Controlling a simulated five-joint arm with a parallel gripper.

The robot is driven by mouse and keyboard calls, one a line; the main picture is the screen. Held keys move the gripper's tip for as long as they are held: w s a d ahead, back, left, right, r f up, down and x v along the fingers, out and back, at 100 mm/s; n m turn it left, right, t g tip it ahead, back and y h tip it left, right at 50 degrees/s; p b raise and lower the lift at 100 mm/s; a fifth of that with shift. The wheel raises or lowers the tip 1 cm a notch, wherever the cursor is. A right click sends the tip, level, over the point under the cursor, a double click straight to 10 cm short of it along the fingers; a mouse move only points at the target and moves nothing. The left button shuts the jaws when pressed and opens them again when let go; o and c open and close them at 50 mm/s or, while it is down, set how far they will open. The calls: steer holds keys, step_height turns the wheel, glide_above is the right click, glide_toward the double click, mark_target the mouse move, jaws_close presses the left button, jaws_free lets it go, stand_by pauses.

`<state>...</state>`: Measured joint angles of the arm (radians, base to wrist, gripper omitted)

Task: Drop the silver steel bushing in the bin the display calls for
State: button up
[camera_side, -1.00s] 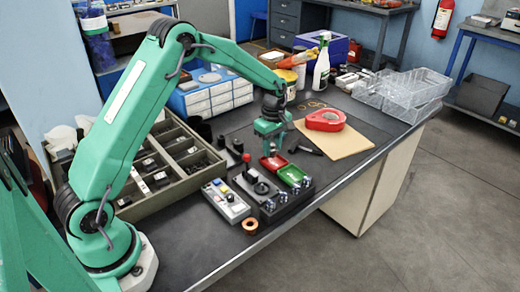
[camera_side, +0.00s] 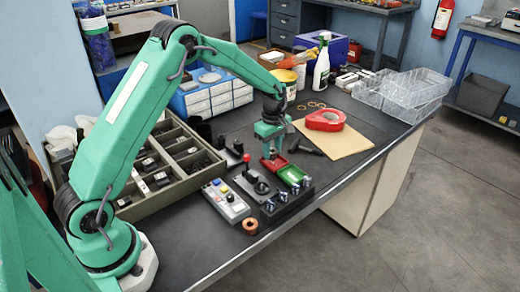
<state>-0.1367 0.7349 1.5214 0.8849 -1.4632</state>
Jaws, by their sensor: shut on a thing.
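My gripper (camera_side: 267,154) points down at the red bin (camera_side: 277,163), its fingertips over or just in front of the bin's left part. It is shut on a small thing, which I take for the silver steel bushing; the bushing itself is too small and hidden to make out. A green bin (camera_side: 291,175) stands right next to the red one, to the lower right. A grey box with coloured buttons (camera_side: 226,200) lies to the left on the bench. I cannot make out a readable display.
A black block with several silver knobs (camera_side: 286,203) and a copper-coloured ring (camera_side: 250,226) lie near the bench's front edge. A compartmented tray (camera_side: 150,205) is at the left.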

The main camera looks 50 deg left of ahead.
steer(key=shift+f, duration=0.35)
stand_by(0.4)
steer(key=o, duration=1.1)
steer(key=shift+r, duration=3.9)
steer(key=shift+r, duration=0.1)
step_height(320, 180, up, 5)
steer(key=shift+f, duration=0.1)
